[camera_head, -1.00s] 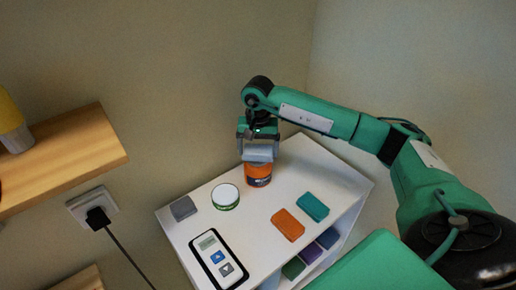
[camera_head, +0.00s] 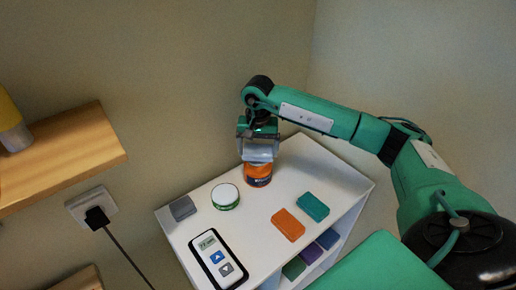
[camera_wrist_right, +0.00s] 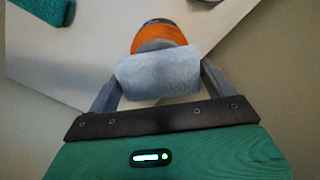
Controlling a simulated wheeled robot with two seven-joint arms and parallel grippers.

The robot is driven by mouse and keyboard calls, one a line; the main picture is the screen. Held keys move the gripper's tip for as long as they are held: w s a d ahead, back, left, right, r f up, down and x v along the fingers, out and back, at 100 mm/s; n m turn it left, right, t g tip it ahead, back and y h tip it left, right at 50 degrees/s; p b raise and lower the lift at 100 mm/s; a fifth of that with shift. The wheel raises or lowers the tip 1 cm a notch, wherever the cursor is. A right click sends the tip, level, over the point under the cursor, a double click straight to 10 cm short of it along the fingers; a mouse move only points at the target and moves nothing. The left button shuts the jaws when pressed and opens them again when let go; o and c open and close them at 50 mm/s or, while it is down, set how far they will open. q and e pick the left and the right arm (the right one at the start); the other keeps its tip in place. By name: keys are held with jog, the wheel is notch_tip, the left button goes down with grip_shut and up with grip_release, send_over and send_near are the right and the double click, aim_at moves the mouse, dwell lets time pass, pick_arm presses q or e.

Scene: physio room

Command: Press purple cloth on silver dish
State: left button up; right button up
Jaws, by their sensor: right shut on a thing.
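My right gripper (camera_head: 258,150) is shut on a pale grey-blue, block-like folded cloth (camera_head: 259,155); it also shows between the fingers in the right wrist view (camera_wrist_right: 158,75). No purple colour shows on it. Just below it in the head view stands a round orange tub (camera_head: 258,178), which also shows in the wrist view (camera_wrist_right: 160,34). A grey, silvery disc (camera_wrist_right: 160,45) on the tub is partly hidden by the cloth. I cannot tell whether the cloth touches it. My left gripper is not in view.
The white cabinet top (camera_head: 240,228) holds a green-and-white tin (camera_head: 225,196), a grey block (camera_head: 182,208), a remote (camera_head: 218,258), an orange block (camera_head: 288,225) and a teal block (camera_head: 313,206). Green, purple and blue items lie on the shelf below. A wooden shelf (camera_head: 70,155) is at left.

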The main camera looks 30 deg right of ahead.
aim_at(257, 149)
dwell(0.4)
jog(key=shift+r+p, duration=1.5)
jog(key=shift+r, duration=2)
jog(key=shift+a+f, duration=0.1)
